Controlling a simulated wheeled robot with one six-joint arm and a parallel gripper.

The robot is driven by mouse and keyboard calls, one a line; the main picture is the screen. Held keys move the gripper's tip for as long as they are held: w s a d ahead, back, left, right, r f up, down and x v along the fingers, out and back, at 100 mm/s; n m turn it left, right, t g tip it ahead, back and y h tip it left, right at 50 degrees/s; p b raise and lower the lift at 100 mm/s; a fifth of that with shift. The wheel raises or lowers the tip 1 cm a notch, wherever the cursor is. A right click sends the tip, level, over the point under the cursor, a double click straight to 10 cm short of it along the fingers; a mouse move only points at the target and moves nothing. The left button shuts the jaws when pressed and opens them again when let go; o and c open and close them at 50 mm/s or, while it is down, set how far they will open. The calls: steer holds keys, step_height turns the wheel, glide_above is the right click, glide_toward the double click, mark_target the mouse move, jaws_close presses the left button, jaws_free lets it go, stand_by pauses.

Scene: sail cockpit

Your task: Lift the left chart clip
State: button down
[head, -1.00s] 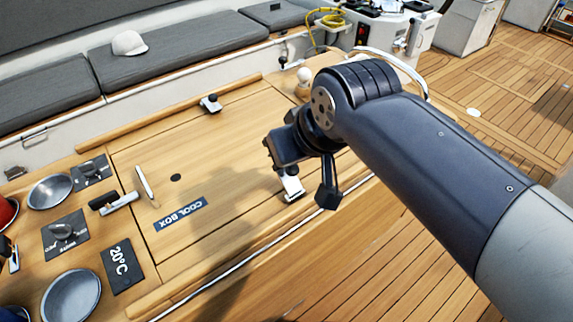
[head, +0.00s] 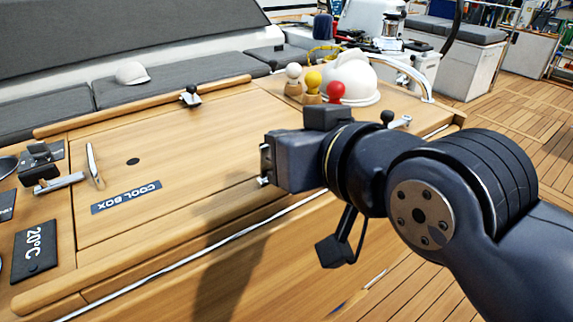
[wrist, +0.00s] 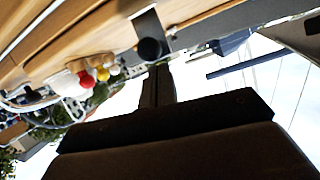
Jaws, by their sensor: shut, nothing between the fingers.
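A second clip (head: 190,97) with a black knob stands at the back edge of the cool box lid. I cannot tell which clip counts as left.
White, yellow and red (head: 336,90) knobs on wooden bases stand behind my gripper, beside a white dome (head: 352,78). The cool box lid (head: 160,150) is mostly bare. A latch handle (head: 60,184) and a 20°C panel (head: 35,250) are at left.

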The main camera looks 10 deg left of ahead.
steer(key=d+f+t+y+b, duration=0.1)
steer(key=b, duration=0.3)
steer(key=shift+s+t+y+b, duration=0.3)
steer(key=shift+s+b, duration=0.05)
steer(key=shift+s, duration=0.05)
steer(key=shift+r, duration=0.1)
stand_by(0.3)
